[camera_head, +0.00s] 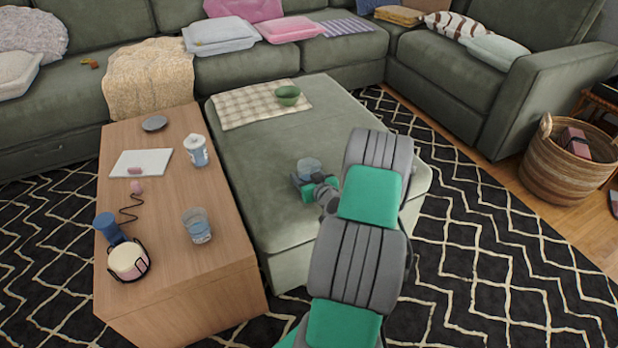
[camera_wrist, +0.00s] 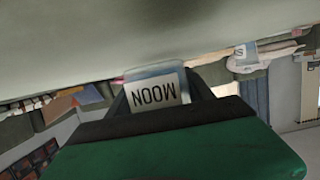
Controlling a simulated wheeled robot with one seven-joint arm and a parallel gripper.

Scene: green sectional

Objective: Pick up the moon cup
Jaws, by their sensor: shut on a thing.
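The moon cup (camera_wrist: 158,90) is a pale, bluish cup with a white label reading "MOON", upside down in the wrist view. My gripper (camera_wrist: 160,98) is shut on it, with a dark finger on each side. In the head view the cup (camera_head: 309,167) shows as a small bluish top at my gripper (camera_head: 316,186), over the green ottoman (camera_head: 262,165). My arm hides part of the ottoman. I cannot tell whether the cup touches the ottoman's surface.
A wooden table (camera_head: 165,245) at the left holds a clear glass (camera_head: 197,226), a white labelled container (camera_head: 197,151), a blue cup (camera_head: 109,228) and a cream-and-pink round item (camera_head: 128,262). A green bowl (camera_head: 288,95) sits on a checked cloth (camera_head: 245,106) on the ottoman. A wicker basket (camera_head: 560,170) stands right.

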